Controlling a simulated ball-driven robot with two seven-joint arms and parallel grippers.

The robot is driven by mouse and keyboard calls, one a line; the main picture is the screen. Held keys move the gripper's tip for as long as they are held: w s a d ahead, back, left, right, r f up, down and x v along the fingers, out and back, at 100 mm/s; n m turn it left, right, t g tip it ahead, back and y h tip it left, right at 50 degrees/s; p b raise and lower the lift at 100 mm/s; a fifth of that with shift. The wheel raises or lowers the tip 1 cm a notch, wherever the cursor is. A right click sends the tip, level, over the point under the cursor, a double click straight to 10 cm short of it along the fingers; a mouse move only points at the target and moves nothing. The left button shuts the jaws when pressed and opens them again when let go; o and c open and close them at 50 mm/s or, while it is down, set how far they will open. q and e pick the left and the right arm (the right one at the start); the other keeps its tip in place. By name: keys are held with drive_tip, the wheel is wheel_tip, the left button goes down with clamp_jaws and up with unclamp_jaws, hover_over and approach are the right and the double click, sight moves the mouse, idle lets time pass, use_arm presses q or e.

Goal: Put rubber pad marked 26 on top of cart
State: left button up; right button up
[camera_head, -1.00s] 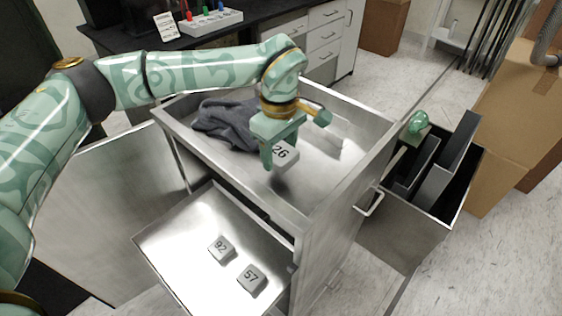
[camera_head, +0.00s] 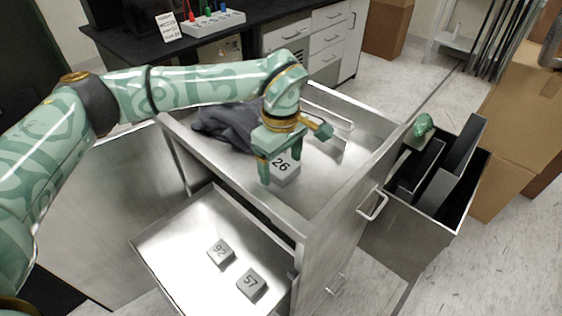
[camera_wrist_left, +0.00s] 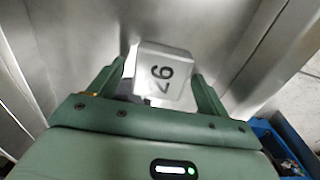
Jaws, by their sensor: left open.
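The grey rubber pad marked 26 (camera_head: 283,171) appears to rest on the metal top of the cart (camera_head: 322,187), inside its raised rim. My left gripper (camera_head: 278,164) is over the pad with its fingers open on either side of it. In the left wrist view the pad (camera_wrist_left: 164,72) sits between the two spread fingers of the gripper (camera_wrist_left: 161,80), with gaps beside it. My right gripper is not in view.
A dark cloth (camera_head: 222,124) lies on the cart top at the back left. Below, an open drawer (camera_head: 178,246) holds pads marked 92 (camera_head: 220,252) and 57 (camera_head: 251,283). A bin (camera_head: 412,215) hangs at the right side. Free room shows right of the pad.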

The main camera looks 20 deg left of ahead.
sight(281, 164)
use_arm(q)
wheel_tip(281, 164, up, 12)
drive_tip(key=p, duration=0.4)
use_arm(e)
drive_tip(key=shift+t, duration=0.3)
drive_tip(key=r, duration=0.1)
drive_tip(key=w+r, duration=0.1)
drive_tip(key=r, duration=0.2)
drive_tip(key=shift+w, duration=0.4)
use_arm(q)
drive_tip(key=shift+f, duration=0.1)
